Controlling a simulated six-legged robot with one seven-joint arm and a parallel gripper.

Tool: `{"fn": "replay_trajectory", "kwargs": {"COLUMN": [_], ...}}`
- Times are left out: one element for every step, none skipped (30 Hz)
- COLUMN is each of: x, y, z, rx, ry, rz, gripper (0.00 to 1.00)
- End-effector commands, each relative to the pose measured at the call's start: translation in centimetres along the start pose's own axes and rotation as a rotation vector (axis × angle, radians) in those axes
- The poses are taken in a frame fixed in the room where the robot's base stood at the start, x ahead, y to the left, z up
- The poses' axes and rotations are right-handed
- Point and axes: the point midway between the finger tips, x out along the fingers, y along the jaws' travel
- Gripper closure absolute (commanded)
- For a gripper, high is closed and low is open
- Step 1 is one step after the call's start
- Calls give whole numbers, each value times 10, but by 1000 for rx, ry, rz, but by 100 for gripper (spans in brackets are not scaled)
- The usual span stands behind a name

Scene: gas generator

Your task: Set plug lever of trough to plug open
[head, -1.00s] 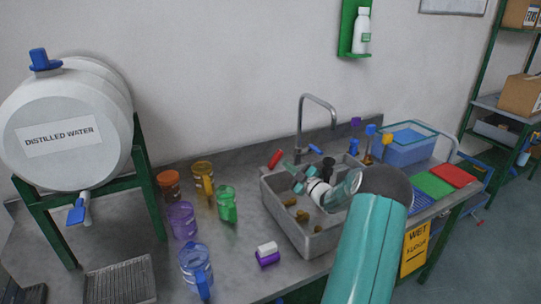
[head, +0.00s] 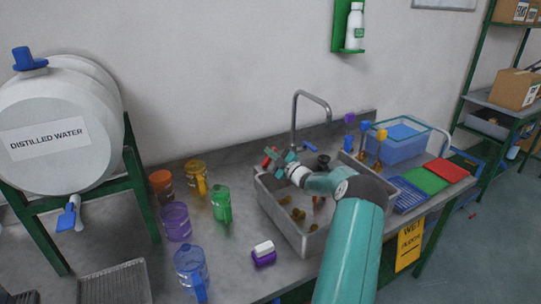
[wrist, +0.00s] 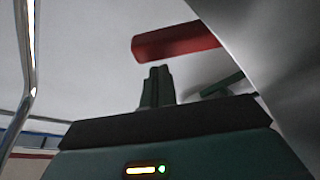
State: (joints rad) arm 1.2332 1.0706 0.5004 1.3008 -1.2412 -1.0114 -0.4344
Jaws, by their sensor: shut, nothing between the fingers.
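The trough (head: 290,232) is a grey metal sink set in the bench. A red lever handle (head: 271,152) stands at its back left rim, and a blue handle (head: 310,146) lies behind the basin by the faucet; no label shows which is the plug lever. My gripper (head: 279,161) is shut and empty over the back left of the trough, close to the red handle and partly covering it. In the wrist view the red handle (wrist: 175,41) lies just beyond my closed fingertips (wrist: 156,76). I cannot tell whether they touch.
A tall curved faucet (head: 296,115) rises behind the trough. Brown items (head: 298,214) lie inside the basin. Coloured mugs (head: 221,204) stand to the left, and a blue bin (head: 395,146) and trays (head: 427,183) lie to the right.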

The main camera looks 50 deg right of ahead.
Motion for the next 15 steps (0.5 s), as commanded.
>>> {"fn": "replay_trajectory", "kwargs": {"x": [0, -1, -2, -2, -2, -2, -2, -2, -2, -2, -2, -2, -2, -2, -3], "y": [0, 0, -1, -1, -1, 0, 0, 0, 0, 0, 0, 0, 0, 0, 0], "z": [4, 6, 8, 9, 10, 11, 11, 11, 11, 11, 11, 11, 11, 11, 11], "rx": [0, -1, -1, -1, -1, -1, -1, -1, -1, -1, -1, -1, -1, -1, 4], "ry": [1, 2, 2, 2, 2, 1, 2, 2, 2, 2, 2, 2, 2, 2, 2], "rz": [1, 0, 0, 0, 0, 0, 0, 0, 0, 0, 0, 0, 0, 0, 1], "gripper": [100, 100, 100, 100, 100, 100, 100, 100, 100, 100, 100, 100, 100, 100, 100]}}
